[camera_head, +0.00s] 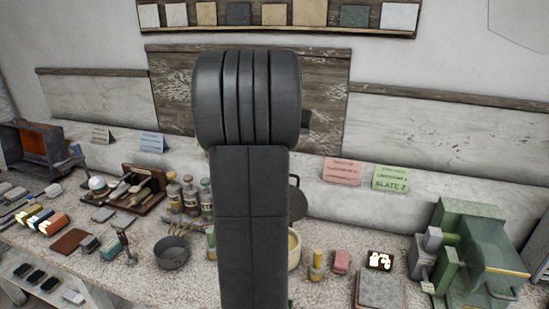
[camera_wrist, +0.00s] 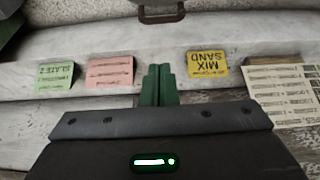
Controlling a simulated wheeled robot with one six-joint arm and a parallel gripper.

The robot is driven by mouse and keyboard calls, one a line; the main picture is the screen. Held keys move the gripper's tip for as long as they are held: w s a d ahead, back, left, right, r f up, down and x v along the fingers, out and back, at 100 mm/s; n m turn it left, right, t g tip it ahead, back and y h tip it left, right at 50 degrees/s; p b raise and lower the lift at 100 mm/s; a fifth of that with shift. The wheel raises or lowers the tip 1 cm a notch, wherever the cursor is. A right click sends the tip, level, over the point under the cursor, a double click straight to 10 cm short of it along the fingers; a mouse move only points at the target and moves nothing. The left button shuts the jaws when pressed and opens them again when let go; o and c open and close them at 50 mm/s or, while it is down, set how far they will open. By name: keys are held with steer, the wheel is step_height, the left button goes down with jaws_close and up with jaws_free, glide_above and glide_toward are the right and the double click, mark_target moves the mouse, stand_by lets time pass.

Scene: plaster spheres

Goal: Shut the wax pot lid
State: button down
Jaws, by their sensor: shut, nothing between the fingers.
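The wax pot (camera_head: 294,251) stands on the speckled bench in the head view, with its cream side showing and its left part hidden behind my arm. A dark round lid (camera_head: 297,203) stands raised behind the pot, also partly covered by my arm, so its hinge and exact tilt cannot be seen. My gripper (camera_wrist: 158,84) shows in the wrist view as two green fingers, shut together with nothing between them, in front of the pale wall ledge. It is hidden in the head view.
A dark pan (camera_head: 172,254) and several bottles (camera_head: 190,195) stand left of the pot. A yellow card (camera_wrist: 207,64) stands near the fingers.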

steer(key=s+a+p+x, duration=0.1)
steer(key=p+x, duration=0.1)
steer(key=x, duration=0.6)
steer(key=shift+f, duration=0.65)
steer(key=shift+s+a, duration=0.1)
steer(key=shift+s, duration=0.1)
